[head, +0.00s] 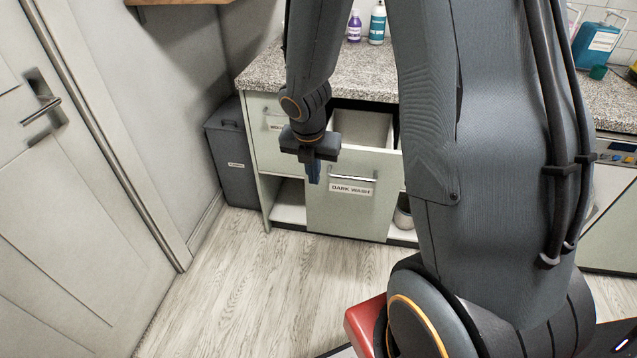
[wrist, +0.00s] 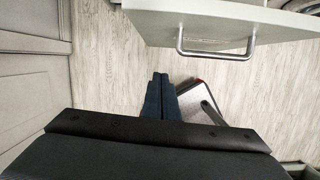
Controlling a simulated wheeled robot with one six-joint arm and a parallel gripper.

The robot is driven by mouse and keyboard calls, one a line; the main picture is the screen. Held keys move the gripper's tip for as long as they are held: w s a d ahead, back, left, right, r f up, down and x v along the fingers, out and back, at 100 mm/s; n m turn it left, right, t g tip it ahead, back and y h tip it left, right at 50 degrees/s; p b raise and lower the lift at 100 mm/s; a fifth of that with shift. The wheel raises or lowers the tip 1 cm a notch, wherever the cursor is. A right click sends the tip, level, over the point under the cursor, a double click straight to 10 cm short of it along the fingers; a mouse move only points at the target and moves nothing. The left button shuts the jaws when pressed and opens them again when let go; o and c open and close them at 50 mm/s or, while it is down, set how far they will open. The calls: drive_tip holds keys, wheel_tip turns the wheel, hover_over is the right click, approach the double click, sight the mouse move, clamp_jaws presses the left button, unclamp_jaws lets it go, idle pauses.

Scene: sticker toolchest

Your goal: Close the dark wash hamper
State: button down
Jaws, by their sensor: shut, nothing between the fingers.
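The dark wash hamper (head: 353,208) is a pale pull-out front with a "DARK WASH" label and a bar handle (head: 352,173). It stands pulled out from under the counter, and its open top shows behind the front. In the wrist view the handle (wrist: 215,50) hangs on the front's face, above and right of the fingers. My gripper (head: 314,174) is shut and empty, pointing down just in front of the hamper's upper left part. In the wrist view my gripper (wrist: 160,84) shows its blue fingertips together, apart from the handle. My arm hides the area right of the hamper.
A granite counter (head: 263,74) runs above the hamper, with bottles on it. A drawer (head: 268,127) is left of the hamper, above an open shelf. A grey bin (head: 233,172) stands by the left wall. A door (head: 62,200) is at the left. The wooden floor (head: 235,285) in front is clear.

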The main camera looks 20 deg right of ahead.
sight(318, 188)
drive_tip(key=shift+n, duration=0.5)
drive_tip(key=w+d+f+b, duration=0.1)
drive_tip(key=f, duration=0.2)
drive_tip(key=w+d+f+b, duration=0.1)
drive_tip(key=w+f, duration=0.1)
drive_tip(key=f, duration=0.1)
drive_tip(key=w+d+f+b, duration=0.1)
drive_tip(key=f, duration=0.2)
drive_tip(key=shift+w+f, duration=0.25)
drive_tip(key=shift+f, duration=0.1)
drive_tip(key=shift+w+d+f, duration=0.1)
drive_tip(key=shift+w+d, duration=0.2)
drive_tip(key=shift+w, duration=0.3)
drive_tip(key=shift+w+p, duration=0.15)
drive_tip(key=shift+p, duration=0.2)
